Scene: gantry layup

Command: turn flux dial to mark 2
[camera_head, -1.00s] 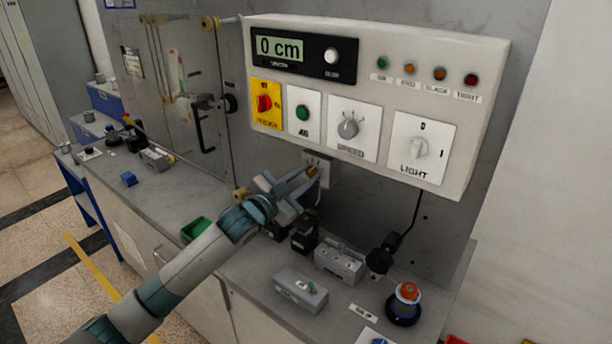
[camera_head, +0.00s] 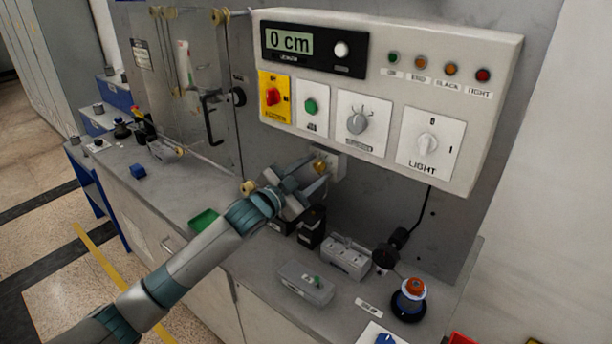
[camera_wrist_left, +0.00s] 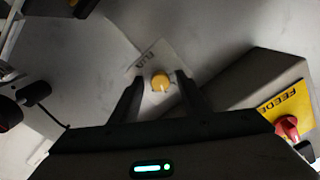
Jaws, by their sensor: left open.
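The flux dial is a round yellow knob (camera_wrist_left: 159,83) on a white plate lettered FLUX (camera_wrist_left: 150,57) in the left wrist view. In the head view the yellow knob (camera_head: 320,165) shows below the control box, partly behind my gripper. My left gripper (camera_head: 313,172) is open in front of the dial. In the left wrist view its two fingers (camera_wrist_left: 160,79) stand on either side of the knob with gaps, not touching it as far as I can see. The dial's marks and pointer setting are too small to read. My right gripper is not in view.
The control box (camera_head: 375,70) overhangs close above the gripper, with a red FEEDER switch (camera_head: 272,97), a speed knob (camera_head: 357,123) and a light knob (camera_head: 427,144). Grey boxes (camera_head: 306,284) and a red-topped button (camera_head: 411,289) stand on the bench below.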

